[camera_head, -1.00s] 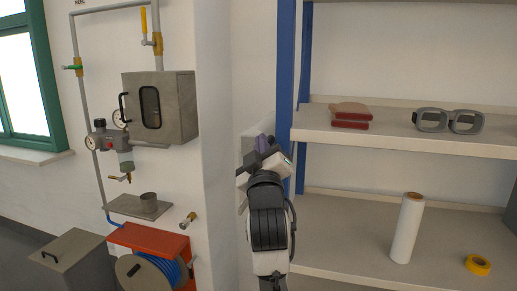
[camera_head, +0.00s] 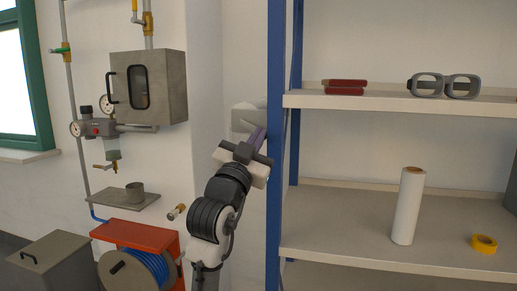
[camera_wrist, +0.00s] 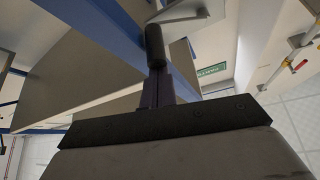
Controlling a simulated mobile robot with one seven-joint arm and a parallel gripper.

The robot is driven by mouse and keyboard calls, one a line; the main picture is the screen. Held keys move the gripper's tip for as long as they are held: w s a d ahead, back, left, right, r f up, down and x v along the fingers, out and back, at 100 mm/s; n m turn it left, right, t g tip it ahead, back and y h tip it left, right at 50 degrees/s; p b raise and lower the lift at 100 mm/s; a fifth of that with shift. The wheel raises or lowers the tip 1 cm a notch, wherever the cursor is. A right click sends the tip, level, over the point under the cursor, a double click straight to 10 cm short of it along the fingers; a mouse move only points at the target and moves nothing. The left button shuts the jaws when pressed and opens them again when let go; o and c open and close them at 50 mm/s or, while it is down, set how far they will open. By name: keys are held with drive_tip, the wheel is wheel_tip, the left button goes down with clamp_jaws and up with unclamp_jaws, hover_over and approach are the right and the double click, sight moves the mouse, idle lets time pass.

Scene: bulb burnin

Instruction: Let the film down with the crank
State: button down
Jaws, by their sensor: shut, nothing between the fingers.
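My gripper (camera_head: 258,136) is raised beside the blue shelf post, with its purple fingers together and pointing up and away. In the wrist view the closed fingers (camera_wrist: 158,88) reach toward a dark cylindrical grip (camera_wrist: 155,45), which looks like the crank's handle. A grey bar (camera_wrist: 182,15) shows just beyond the grip. I cannot tell whether the fingertips touch the grip. In the head view a pale grey box (camera_head: 246,115) on the wall lies behind the gripper and is partly hidden by it. I cannot make out the film.
The blue post (camera_head: 275,190) stands close to the gripper's right. Shelves hold red blocks (camera_head: 344,88), goggles (camera_head: 444,85), a white roll (camera_head: 408,206) and yellow tape (camera_head: 484,243). At left are a grey wall cabinet (camera_head: 172,88), gauges, pipes and a hose reel (camera_head: 135,270).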

drive_tip(key=w+a+f+m+g+h+b, duration=0.1)
drive_tip(key=a+f+m+g+h+b, duration=0.2)
drive_tip(key=m, duration=1.1)
drive_tip(key=a+f+g+b, duration=0.1)
drive_tip(key=g+b, duration=0.2)
drive_tip(key=g, duration=0.1)
drive_tip(key=shift+w+a+f+m, duration=0.2)
drive_tip(key=shift+w+a+m, duration=0.1)
drive_tip(key=shift+a+m, duration=0.1)
drive_tip(key=shift+a+f, duration=0.1)
drive_tip(key=shift+a, duration=0.05)
